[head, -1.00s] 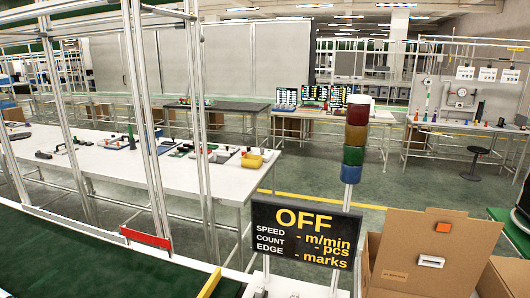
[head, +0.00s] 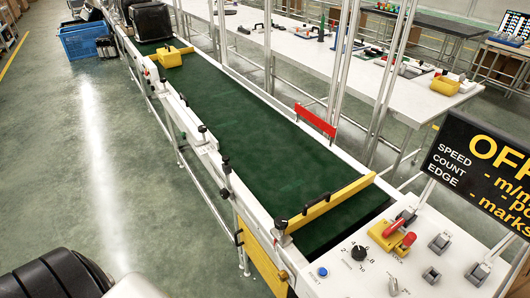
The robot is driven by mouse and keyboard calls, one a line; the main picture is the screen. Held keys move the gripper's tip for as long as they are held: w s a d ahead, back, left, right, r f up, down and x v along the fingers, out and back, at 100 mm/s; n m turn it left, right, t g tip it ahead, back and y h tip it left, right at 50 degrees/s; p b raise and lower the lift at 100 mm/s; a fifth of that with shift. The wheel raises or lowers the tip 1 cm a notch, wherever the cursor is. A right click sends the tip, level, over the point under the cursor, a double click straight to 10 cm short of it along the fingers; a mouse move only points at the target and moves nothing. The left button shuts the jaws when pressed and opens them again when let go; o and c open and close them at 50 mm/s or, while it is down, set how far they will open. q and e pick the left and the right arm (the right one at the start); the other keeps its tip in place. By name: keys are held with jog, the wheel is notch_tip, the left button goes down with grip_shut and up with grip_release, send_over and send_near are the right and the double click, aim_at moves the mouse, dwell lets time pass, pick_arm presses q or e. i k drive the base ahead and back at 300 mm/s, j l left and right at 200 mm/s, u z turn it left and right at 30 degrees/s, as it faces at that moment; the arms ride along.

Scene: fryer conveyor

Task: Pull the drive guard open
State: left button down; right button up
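A yellow panel (head: 259,262) hangs on the near side of the conveyor, below the belt's front end, and looks like the drive guard. It appears shut against the frame. A black handle (head: 238,237) sits at its upper left edge. A separate yellow bar (head: 340,199) with a black handle lies across the belt at this end. The panel's lower part runs toward the bottom of the picture. Neither gripper shows. Only black and white parts, seemingly of my own arm, show at the lower left, away from the panel.
A control panel (head: 375,275) with switches and a dial stands right, beside an OFF sign (head: 482,165).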

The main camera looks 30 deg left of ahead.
aim_at(268, 271)
jog(key=u, duration=1.1)
jog(key=j+u, duration=0.15)
